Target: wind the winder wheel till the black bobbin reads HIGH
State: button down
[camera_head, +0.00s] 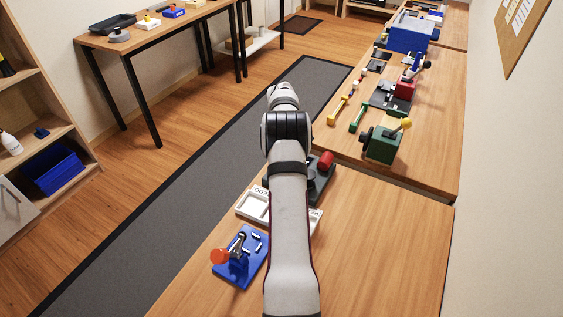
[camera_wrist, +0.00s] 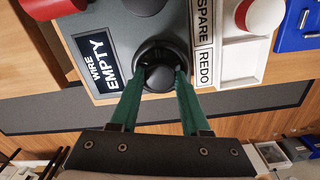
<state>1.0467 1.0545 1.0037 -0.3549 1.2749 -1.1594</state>
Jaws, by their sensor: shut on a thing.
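In the wrist view my gripper (camera_wrist: 161,74) has its two green fingers closed on a round black knob-like part (camera_wrist: 160,58), with a dark ring around it. It sits on a dark grey plate (camera_wrist: 110,40); I cannot tell whether it is the winder wheel or the bobbin. A black label (camera_wrist: 97,60) on the plate reads WIRE EMPTY. Another dark round part (camera_wrist: 143,4) is cut off at the top edge. In the head view the dark winder unit (camera_head: 322,182) shows beside my arm, which hides my gripper.
A white tray (camera_head: 246,207), labelled SPARE and REDO in the wrist view, lies beside the plate. A red cylinder (camera_head: 327,160) is on the unit's far side. A blue stand (camera_head: 252,262) with an orange disc is nearer. The near table's right side is clear.

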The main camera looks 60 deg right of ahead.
jog(key=m, duration=0.5)
jog(key=shift+m, duration=0.4)
jog(key=m, duration=1)
jog(key=shift+m, duration=0.4)
jog(key=m, duration=0.4)
jog(key=shift+m, duration=0.4)
jog(key=shift+d, duration=0.1)
jog(key=shift+c, duration=1.9)
grip_release()
jog(key=shift+s, duration=0.1)
